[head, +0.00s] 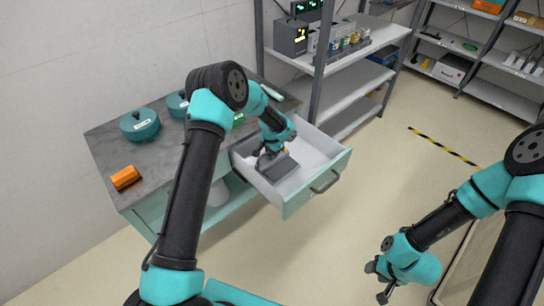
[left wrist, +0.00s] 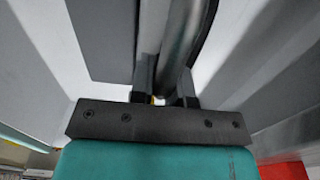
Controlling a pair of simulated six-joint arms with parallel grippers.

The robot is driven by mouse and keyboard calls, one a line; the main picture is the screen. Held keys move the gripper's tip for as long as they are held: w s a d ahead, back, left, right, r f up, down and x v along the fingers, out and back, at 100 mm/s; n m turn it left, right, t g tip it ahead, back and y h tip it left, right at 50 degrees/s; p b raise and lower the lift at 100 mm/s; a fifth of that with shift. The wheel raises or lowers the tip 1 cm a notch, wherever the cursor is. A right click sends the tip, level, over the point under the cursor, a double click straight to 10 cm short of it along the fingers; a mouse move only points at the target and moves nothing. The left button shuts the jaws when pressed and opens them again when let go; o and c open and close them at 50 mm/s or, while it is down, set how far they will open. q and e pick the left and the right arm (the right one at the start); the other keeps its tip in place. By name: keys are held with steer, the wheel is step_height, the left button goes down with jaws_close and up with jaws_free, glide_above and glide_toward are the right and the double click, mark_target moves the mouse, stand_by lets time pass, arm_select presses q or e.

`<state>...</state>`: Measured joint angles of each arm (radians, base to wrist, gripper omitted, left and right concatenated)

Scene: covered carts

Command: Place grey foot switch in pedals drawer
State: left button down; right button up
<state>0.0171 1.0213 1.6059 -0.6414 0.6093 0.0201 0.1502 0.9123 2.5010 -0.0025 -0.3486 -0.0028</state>
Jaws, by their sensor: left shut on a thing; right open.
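The grey foot switch (head: 283,169) is a dark grey block inside the open drawer (head: 284,198), which has light walls and a pale green front. My left gripper (head: 266,158) reaches down into the drawer and is shut on the foot switch. In the left wrist view, the fingers (left wrist: 166,92) close around a grey rounded bar, with a flat grey surface beyond it. I cannot tell whether the switch touches the drawer floor. No drawer label is readable. My right gripper (head: 381,279) is open and empty over the floor at lower right, away from the drawer.
The grey-topped cart (head: 103,157) holds an orange block (head: 125,177) and teal lidded pots (head: 140,124). A metal shelf rack (head: 318,75) with devices stands behind the drawer. The floor right of the drawer is clear, with a striped tape line (head: 444,147).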

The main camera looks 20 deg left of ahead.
arm_select(q)
steer(key=shift+f, duration=0.85)
steer(key=shift+f, duration=0.15)
steer(key=c, duration=1.1)
jaws_free()
step_height(320, 180, up, 12)
steer(key=shift+r, duration=0.15)
